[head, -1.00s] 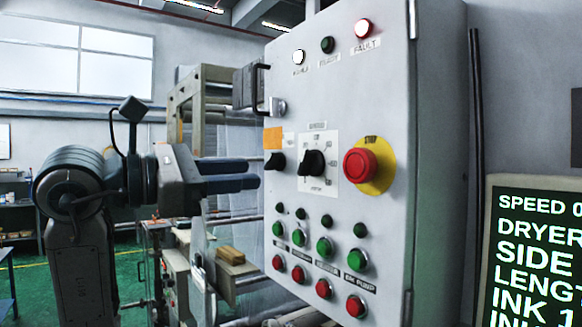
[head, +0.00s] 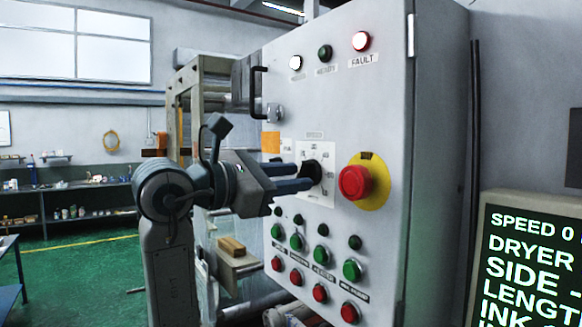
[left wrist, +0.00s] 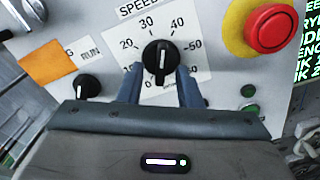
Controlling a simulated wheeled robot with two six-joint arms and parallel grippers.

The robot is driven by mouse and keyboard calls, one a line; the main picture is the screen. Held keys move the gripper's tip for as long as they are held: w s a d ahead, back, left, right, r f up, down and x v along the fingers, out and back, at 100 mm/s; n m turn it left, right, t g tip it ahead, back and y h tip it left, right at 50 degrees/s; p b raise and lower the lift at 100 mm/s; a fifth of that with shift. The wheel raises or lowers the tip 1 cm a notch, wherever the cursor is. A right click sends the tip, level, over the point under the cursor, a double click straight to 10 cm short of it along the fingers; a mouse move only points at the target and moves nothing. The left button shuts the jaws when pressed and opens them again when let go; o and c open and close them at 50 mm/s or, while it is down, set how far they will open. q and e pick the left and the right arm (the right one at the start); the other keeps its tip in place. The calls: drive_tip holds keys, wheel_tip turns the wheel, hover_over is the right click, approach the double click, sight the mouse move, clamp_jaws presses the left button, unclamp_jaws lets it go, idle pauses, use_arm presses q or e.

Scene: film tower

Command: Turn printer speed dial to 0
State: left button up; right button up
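The black speed dial (left wrist: 160,62) sits on a white scale plate marked from 0 at the lower left, over 30 and 40 at the top, down the right side. Its white line looks roughly upright, between 30 and 40; I cannot tell the exact setting. In the head view the dial (head: 311,172) is partly hidden by my left gripper (head: 312,177). In the left wrist view my left gripper (left wrist: 159,88) is open, with one finger on each side of the dial's lower part. I cannot tell whether they touch it. My right gripper is not in view.
A red stop button (head: 354,182) on a yellow disc is right of the dial. A smaller black selector (left wrist: 88,88) is to its left. Green (head: 322,255) and red (head: 320,292) buttons sit below. A screen (head: 535,262) at the right begins with SPEED 0.

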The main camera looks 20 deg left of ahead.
use_arm(q)
drive_tip(key=shift+w+d, duration=0.15)
drive_tip(key=shift+w, duration=0.1)
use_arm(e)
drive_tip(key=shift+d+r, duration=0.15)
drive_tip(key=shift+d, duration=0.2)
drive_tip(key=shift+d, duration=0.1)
use_arm(q)
clamp_jaws()
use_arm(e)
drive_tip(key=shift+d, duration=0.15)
